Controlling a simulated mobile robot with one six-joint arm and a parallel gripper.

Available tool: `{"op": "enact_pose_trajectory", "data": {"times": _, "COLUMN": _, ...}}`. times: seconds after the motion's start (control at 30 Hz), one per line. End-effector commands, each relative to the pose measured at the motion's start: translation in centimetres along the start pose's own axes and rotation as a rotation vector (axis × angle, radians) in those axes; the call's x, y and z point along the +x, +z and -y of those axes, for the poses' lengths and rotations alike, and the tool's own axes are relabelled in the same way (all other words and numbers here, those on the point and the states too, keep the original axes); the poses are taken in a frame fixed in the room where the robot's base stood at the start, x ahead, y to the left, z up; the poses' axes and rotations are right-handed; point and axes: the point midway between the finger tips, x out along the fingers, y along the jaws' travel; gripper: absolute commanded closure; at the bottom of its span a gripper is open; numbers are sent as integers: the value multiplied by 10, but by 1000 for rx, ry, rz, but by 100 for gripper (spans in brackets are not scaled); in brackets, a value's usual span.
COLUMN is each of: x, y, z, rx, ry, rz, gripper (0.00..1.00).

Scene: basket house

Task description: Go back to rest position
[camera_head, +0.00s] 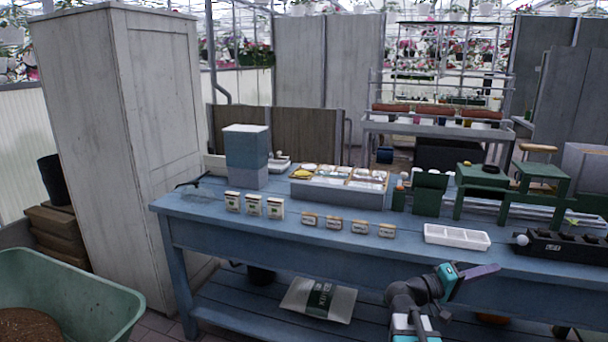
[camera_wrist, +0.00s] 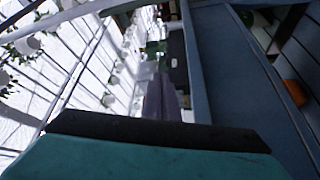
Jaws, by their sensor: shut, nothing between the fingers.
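My gripper (camera_head: 482,272) shows in the head view at the lower right, in front of the front edge of the blue table (camera_head: 200,209). Its purple-grey fingers are together and point to the right, with nothing held. In the wrist view the fingers (camera_wrist: 161,100) show above the teal and black gripper body, close together. The wrist view is tilted on its side, with the blue table running down its right half.
The table bears a white divided tray (camera_head: 457,236), a black tray (camera_head: 565,246), several small packets, a stacked blue box (camera_head: 247,157) and green stands. A bag (camera_head: 318,299) lies on the lower shelf. A green tub (camera_head: 70,298) and tall cabinet (camera_head: 125,150) stand at left.

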Motion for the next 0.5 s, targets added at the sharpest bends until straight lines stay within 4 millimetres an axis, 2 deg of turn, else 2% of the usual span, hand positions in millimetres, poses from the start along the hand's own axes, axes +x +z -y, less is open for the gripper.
{"op": "enact_pose_trajectory", "data": {"times": 0.27, "x": -32, "y": 20, "z": 62, "rx": -86, "ry": -143, "rz": 7, "gripper": 100}}
{"op": "enact_pose_trajectory", "data": {"times": 0.5, "x": -65, "y": 54, "z": 120, "rx": -165, "ry": -294, "rz": 44, "gripper": 100}}
